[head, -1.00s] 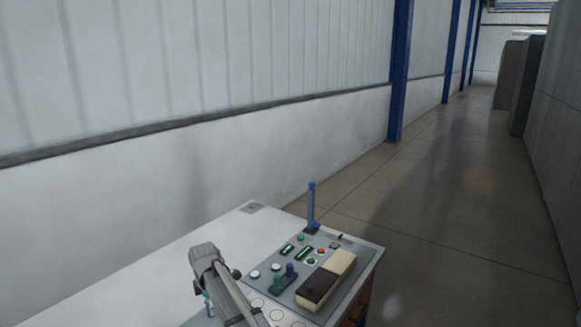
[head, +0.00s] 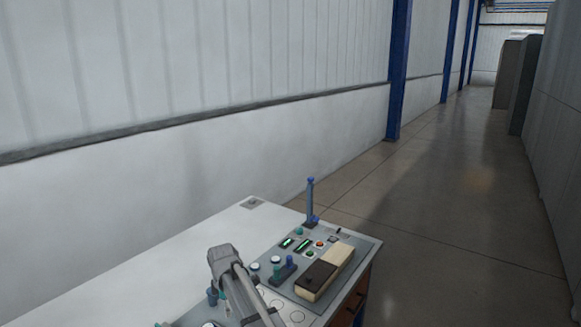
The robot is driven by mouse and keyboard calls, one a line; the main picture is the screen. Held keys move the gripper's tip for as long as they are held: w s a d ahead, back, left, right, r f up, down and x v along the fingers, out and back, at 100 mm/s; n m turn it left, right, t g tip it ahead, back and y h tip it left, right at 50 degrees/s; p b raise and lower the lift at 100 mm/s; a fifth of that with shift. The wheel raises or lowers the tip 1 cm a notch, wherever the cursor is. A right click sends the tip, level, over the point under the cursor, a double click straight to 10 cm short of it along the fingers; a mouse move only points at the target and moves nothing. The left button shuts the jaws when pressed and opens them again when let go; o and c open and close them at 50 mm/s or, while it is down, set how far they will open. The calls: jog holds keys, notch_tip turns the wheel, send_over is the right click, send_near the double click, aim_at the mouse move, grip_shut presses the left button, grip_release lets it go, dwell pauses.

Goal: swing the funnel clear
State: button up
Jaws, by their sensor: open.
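I see no funnel in the head view. A grey part of my arm stands at the bottom of the head view, in front of the bench's near side. It hides part of the bench top and the panel's left edge. My gripper cannot be made out in this view.
A white-topped bench (head: 180,264) carries a grey control panel with buttons, green displays, an upright blue lever (head: 310,200) and a brown-and-cream block (head: 325,272). A pale wall (head: 200,180) runs behind. Open floor (head: 450,230) lies to the right, with grey cabinets (head: 510,75) farther back.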

jog(key=s+d+f+m+b, duration=0.3)
jog(key=s+d+m, duration=0.2)
jog(key=d, duration=0.7)
jog(key=s+d+f+m+b, duration=0.2)
jog(key=s+d+m, duration=0.4)
jog(key=d, duration=0.6)
jog(key=s+d+f+m+b, duration=0.3)
jog(key=d+m, duration=0.6)
jog(key=d, duration=0.3)
jog(key=shift+s+d+f+b, duration=0.25)
jog(key=shift+s+f+b, duration=0.15)
jog(key=shift+s, duration=0.85)
